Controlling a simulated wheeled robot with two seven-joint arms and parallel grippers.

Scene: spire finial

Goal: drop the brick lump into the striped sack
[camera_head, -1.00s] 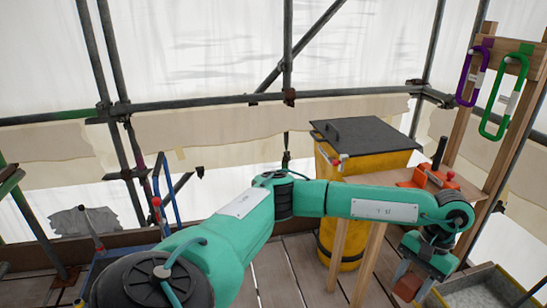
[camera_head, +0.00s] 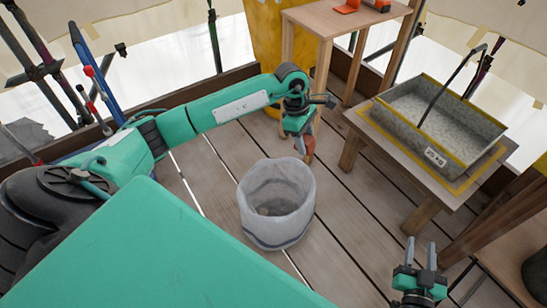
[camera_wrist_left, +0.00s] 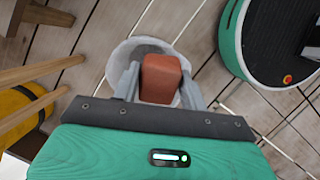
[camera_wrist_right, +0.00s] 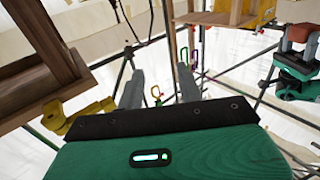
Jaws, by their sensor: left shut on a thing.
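The brick lump (camera_head: 308,157) is reddish brown and held by my left gripper (camera_head: 303,146). In the left wrist view the lump (camera_wrist_left: 160,80) sits between the two fingers, which are shut on it. The sack (camera_head: 262,215) is pale, open-topped and upright on the planks, with a grey-blue band low down. In the head view the lump is above and just right of the sack's back rim. In the left wrist view the sack's rim (camera_wrist_left: 128,48) shows behind the lump, partly hidden. My right gripper (camera_head: 421,256) is open and empty at the lower right.
A wooden table (camera_head: 365,125) at the right bears a grey trough (camera_head: 425,147) with a dark rod in it. A small wooden stand (camera_head: 320,20) with orange items and a yellow bin (camera_head: 262,40) are behind. Bare planks (camera_head: 350,215) lie between sack and table.

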